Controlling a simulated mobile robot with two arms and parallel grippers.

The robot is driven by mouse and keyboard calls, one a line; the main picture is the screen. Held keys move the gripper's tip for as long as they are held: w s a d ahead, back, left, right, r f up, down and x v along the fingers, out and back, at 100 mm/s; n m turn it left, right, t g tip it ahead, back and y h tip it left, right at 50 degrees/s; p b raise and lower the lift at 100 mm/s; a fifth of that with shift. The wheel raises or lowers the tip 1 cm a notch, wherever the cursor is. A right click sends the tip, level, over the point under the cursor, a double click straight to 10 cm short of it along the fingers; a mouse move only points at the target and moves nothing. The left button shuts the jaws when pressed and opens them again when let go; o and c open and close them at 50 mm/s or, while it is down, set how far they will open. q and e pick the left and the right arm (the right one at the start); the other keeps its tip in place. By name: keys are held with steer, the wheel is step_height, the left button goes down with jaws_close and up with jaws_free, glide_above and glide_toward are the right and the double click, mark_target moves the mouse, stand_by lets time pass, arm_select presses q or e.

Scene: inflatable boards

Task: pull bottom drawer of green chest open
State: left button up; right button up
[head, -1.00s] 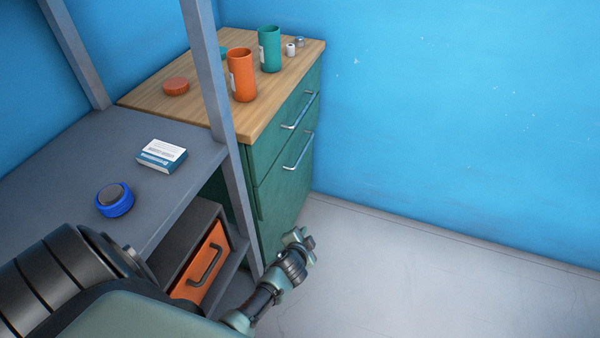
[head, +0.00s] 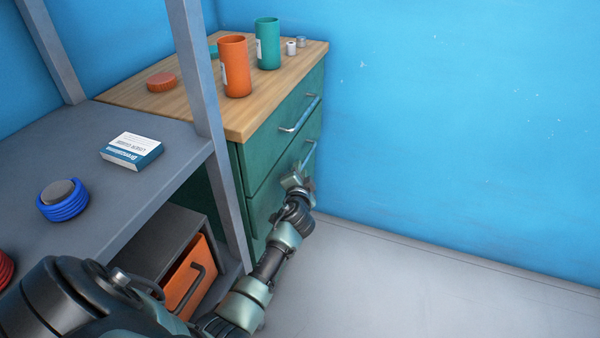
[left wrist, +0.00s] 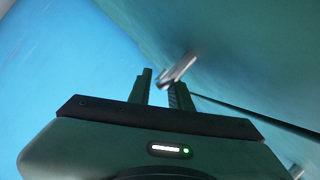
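The green chest (head: 226,195) stands against the blue wall with a wooden top. The front shows two drawers, both looking shut. The top drawer (head: 270,139) has a silver bar handle (head: 300,115). The bottom drawer (head: 264,203) has a silver handle (head: 310,153), partly hidden by my left gripper (head: 297,183). In the left wrist view, my left gripper (left wrist: 160,82) has its fingers apart. A silver handle (left wrist: 181,66) lies at the fingertips, between or just beyond them; I cannot tell if it touches. My right gripper is in neither view.
A grey shelf (head: 80,135) stands left of the chest, its post (head: 205,90) close to my left arm. It bears a white-blue box (head: 132,148) and a blue roll (head: 62,202). Below is an orange-fronted drawer unit (head: 193,278). Cups (head: 235,68) stand on the chest. Floor at right is clear.

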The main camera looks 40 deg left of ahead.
arm_select(q)
steer(key=shift+w+a+f, duration=0.1)
steer(key=shift+w+a, duration=0.15)
steer(key=shift+w, duration=0.15)
jaws_close()
stand_by(1.2)
